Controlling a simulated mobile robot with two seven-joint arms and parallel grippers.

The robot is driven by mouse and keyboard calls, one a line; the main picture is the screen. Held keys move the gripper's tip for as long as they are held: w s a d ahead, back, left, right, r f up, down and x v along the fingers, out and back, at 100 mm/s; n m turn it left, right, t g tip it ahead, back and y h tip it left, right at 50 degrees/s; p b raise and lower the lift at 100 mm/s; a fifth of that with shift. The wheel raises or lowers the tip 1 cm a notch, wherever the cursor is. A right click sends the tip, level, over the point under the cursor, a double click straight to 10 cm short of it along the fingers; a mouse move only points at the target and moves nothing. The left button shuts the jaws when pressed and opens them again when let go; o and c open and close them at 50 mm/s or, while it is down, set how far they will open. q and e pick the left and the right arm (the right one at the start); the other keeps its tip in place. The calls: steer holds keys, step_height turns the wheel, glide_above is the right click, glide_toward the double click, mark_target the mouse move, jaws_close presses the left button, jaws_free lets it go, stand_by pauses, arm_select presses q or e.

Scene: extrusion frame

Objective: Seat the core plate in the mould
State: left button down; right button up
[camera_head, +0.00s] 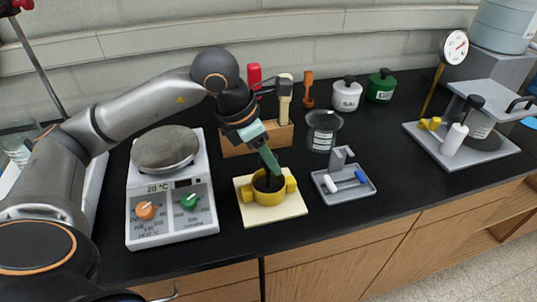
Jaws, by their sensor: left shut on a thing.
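The yellow mould (286,196) is a round cup with a lug on each side. It stands on a square cream board (291,211) near the front of the black counter. My left gripper (270,172) points steeply down into the mould's opening from above. Its fingers are shut on what seems to be the core plate, of which only a dark bit shows inside the mould. The fingers and the mould's rim hide most of it. I cannot tell whether it touches the mould's floor. My right gripper is out of view.
A hotplate (172,216) with a round top stands left of the board. A wooden tool block (236,147) and a glass beaker (322,130) stand behind. A grey tray (343,190) is close on the right. A press (475,150) stands farther right, with clear counter between.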

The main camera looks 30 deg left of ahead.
arm_select(q)
steer(key=shift+c, duration=1.6)
jaws_free()
steer(key=shift+r, duration=0.15)
step_height(320, 180, up, 6)
steer(key=p, duration=0.3)
steer(key=shift+r+p, duration=0.15)
steer(key=shift+p, duration=0.2)
steer(key=shift+r, duration=0.25)
